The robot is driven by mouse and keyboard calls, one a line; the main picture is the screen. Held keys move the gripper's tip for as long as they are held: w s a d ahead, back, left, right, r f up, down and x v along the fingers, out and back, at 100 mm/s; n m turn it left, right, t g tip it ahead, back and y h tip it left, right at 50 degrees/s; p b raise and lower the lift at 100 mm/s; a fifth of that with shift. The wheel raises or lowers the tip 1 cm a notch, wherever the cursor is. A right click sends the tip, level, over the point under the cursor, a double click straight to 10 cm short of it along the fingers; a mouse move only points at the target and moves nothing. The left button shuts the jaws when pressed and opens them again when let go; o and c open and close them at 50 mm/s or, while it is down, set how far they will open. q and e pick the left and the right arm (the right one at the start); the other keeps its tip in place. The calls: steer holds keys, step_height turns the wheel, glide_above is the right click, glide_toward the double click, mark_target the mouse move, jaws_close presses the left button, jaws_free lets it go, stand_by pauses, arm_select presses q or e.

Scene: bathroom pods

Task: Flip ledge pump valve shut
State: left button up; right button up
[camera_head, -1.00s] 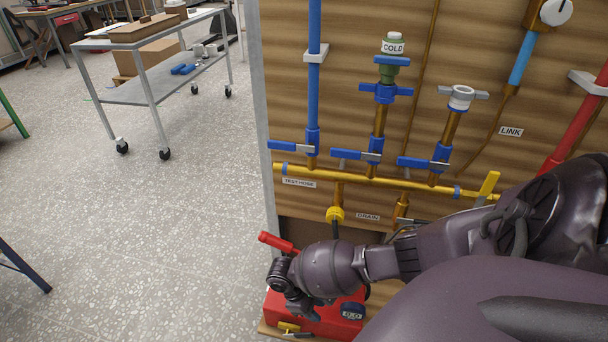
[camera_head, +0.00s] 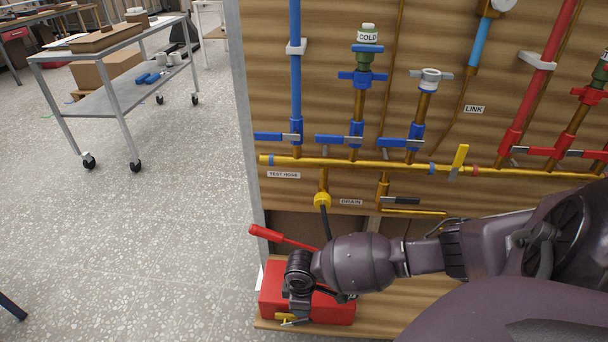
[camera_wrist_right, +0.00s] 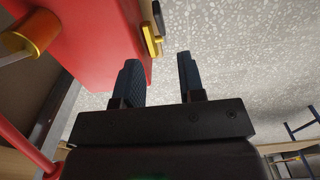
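The red pump (camera_head: 335,310) stands on the wooden ledge in the head view, with a red pump handle (camera_head: 268,234) rising to the upper left. Its small yellow valve (camera_head: 284,317) sits low at the front, with a short lever beside it. In the right wrist view the valve (camera_wrist_right: 149,40) is on the red pump body (camera_wrist_right: 90,35), with a dark lever (camera_wrist_right: 158,16) partly cut off at the top edge. My right gripper (camera_wrist_right: 158,62) is open and empty, its fingertips just short of the valve. In the head view my wrist covers part of the pump. My left gripper is not in view.
The pipe panel (camera_head: 300,110) stands behind the ledge (camera_head: 400,320), with blue, yellow and red valves. A black hose (camera_head: 326,222) hangs from the yellow test-hose fitting. A metal cart (camera_head: 115,90) stands at the left; the floor between is clear.

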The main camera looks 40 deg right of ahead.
steer(key=b, duration=0.2)
glide_above(302, 320)
step_height(302, 320, down, 4)
steer(key=shift+s+f, duration=0.1)
steer(key=shift+s, duration=0.05)
step_height(302, 320, down, 5)
steer(key=shift+f+b, duration=0.1)
steer(key=shift+b, duration=0.65)
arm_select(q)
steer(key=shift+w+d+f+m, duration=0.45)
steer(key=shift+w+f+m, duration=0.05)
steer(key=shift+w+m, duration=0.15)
arm_select(e)
steer(key=shift+f, duration=0.7)
steer(key=shift+w, duration=0.2)
steer(key=shift+c, duration=0.3)
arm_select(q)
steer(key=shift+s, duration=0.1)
arm_select(e)
jaws_close()
steer(key=shift+r, duration=0.1)
